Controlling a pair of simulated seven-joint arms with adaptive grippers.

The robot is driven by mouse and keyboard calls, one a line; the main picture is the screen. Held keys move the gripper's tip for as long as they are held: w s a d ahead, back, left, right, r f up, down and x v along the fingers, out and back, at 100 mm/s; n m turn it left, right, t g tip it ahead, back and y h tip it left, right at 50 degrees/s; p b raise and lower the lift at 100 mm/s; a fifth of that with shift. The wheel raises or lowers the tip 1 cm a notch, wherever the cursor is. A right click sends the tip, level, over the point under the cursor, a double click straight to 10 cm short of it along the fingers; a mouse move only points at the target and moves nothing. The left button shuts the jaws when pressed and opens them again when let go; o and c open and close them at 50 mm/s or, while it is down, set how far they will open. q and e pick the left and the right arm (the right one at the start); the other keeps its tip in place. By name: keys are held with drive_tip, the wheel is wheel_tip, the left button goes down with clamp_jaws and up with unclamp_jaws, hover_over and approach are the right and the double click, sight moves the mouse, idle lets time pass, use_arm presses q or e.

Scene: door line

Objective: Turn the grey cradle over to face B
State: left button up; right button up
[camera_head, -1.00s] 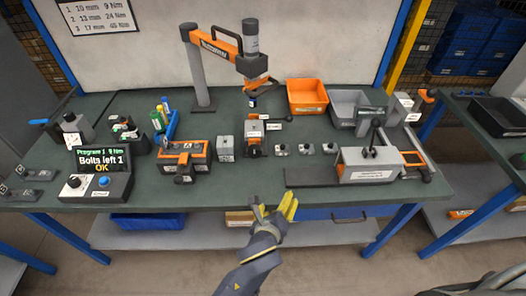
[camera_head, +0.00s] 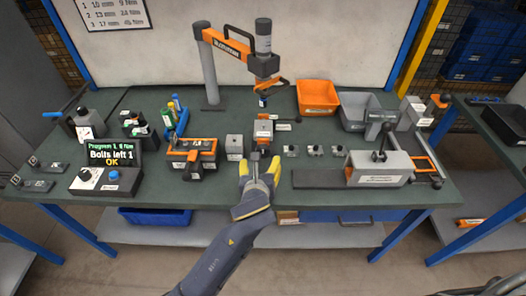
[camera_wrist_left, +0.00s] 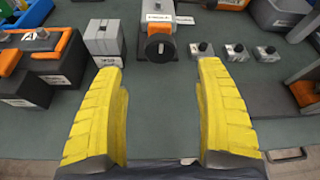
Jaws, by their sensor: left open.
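The grey cradle (camera_head: 264,129) sits in an orange-sided fixture near the middle of the bench, under the hanging tool. In the left wrist view the cradle (camera_wrist_left: 153,12) is at the top middle, partly cut off, with a white label too small to read surely. A round black knob (camera_wrist_left: 160,47) is on its near side. My left gripper (camera_head: 260,168) is open and empty at the bench's front edge, in front of the knob. In the left wrist view its yellow fingers (camera_wrist_left: 159,70) stand wide apart, one on each side of the knob's line, not touching it. My right gripper is not in view.
A grey block (camera_head: 234,147) and an orange-and-black fixture (camera_head: 193,153) stand left of the cradle. Several small grey blocks (camera_head: 315,150) lie to its right, before a grey clamp unit (camera_head: 379,167). The orange tool arm (camera_head: 230,42) hangs above. An orange bin (camera_head: 317,96) is behind.

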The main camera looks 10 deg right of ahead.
sight(262, 153)
use_arm(q)
drive_tip(key=x, duration=1)
drive_tip(key=shift+w+d+f, duration=0.1)
drive_tip(key=c, duration=1.3)
drive_tip(key=n+h, duration=0.2)
drive_tip(key=shift+n, duration=0.4)
drive_tip(key=shift+n+h, duration=0.6)
drive_tip(key=shift+n, duration=0.4)
